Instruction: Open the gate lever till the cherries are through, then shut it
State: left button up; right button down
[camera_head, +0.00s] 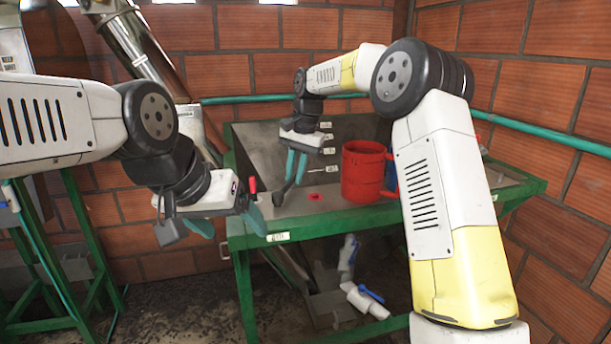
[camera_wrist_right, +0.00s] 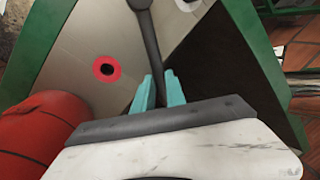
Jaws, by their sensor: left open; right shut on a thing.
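A dark lever, the gate lever (camera_wrist_right: 148,40), runs down between my right gripper's teal fingers in the right wrist view. In the head view its lower end (camera_head: 279,198) shows at the steel top of the green-framed hopper table (camera_head: 375,218). My right gripper (camera_head: 294,168) is shut on this lever; it also shows in the right wrist view (camera_wrist_right: 158,92). My left gripper (camera_head: 232,222) is open and empty at the table's left front corner, close to a small red handle (camera_head: 252,185). I make out no cherries; much of the sloped hopper interior (camera_wrist_right: 232,75) is dark.
A red-ringed hole (camera_wrist_right: 107,69) is in the steel top. White pipes with blue valves (camera_head: 362,298) sit below. Brick walls close the back.

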jog(key=shift+w+a+r+n, duration=0.1)
jog(key=shift+w+a+n, duration=0.05)
jog(key=shift+a+n, duration=0.45)
jog(key=shift+w+a+n, duration=0.15)
jog(key=shift+a+n, duration=0.4)
jog(key=shift+n, duration=0.05)
jog(key=c, duration=1.4)
grip_release()
jog(key=shift+o, duration=0.2)
jog(key=r, duration=0.3)
jog(key=d+r, duration=0.1)
jog(key=r, duration=0.2)
jog(key=shift+d+r, duration=0.15)
jog(key=shift+r, duration=0.15)
jog(key=shift+d+r, duration=0.1)
jog(key=shift+r, duration=0.35)
